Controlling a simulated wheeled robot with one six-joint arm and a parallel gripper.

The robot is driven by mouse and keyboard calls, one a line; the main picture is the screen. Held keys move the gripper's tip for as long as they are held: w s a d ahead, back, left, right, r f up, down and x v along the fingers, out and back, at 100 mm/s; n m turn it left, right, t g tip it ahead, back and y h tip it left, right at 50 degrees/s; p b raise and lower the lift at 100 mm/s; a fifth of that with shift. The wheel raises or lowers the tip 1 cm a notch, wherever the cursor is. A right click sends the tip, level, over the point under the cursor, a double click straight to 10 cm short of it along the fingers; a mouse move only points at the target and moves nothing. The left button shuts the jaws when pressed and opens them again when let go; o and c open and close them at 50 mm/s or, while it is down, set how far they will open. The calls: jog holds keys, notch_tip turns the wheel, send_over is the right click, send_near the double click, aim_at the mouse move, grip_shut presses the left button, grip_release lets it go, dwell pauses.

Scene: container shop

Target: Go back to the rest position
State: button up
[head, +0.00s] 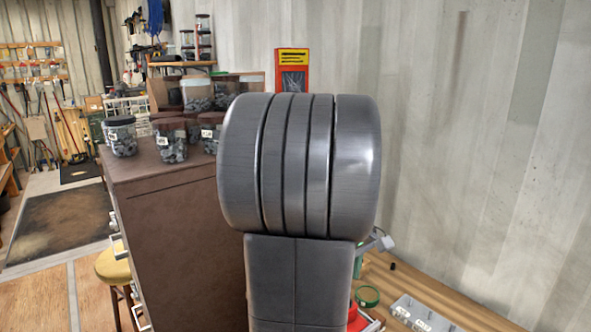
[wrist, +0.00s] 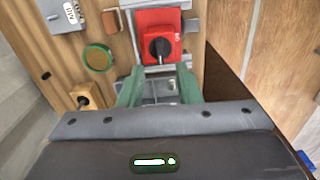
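In the wrist view my gripper (wrist: 159,84) has two green fingers set apart, with a gap between them. I see nothing held in the gap; grey metal parts on the bench show through it. The fingers point toward a red box with a black knob (wrist: 159,45), which lies beyond the tips. In the head view my grey arm fills the middle, and I cannot make out the gripper there.
The wooden bench (head: 462,318) holds a green ring (head: 367,296) and a grey metal box (head: 422,314). The wrist view also shows a yellow block with a black knob (wrist: 86,97). A brown cabinet (head: 180,240) with several jars stands left of my arm, a wall (head: 480,130) right.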

notch_tip(320, 180, down, 6)
jog(key=shift+f, duration=0.1)
jog(key=shift+r, duration=0.2)
dwell(0.3)
notch_tip(320, 180, up, 13)
notch_tip(320, 180, down, 13)
jog(key=shift+f, duration=0.2)
jog(key=n, duration=0.2)
jog(key=shift+r+n, duration=0.1)
jog(key=shift+n, duration=0.2)
jog(key=n, duration=0.5)
jog(key=shift+n, duration=0.3)
notch_tip(320, 180, up, 13)
dwell(0.4)
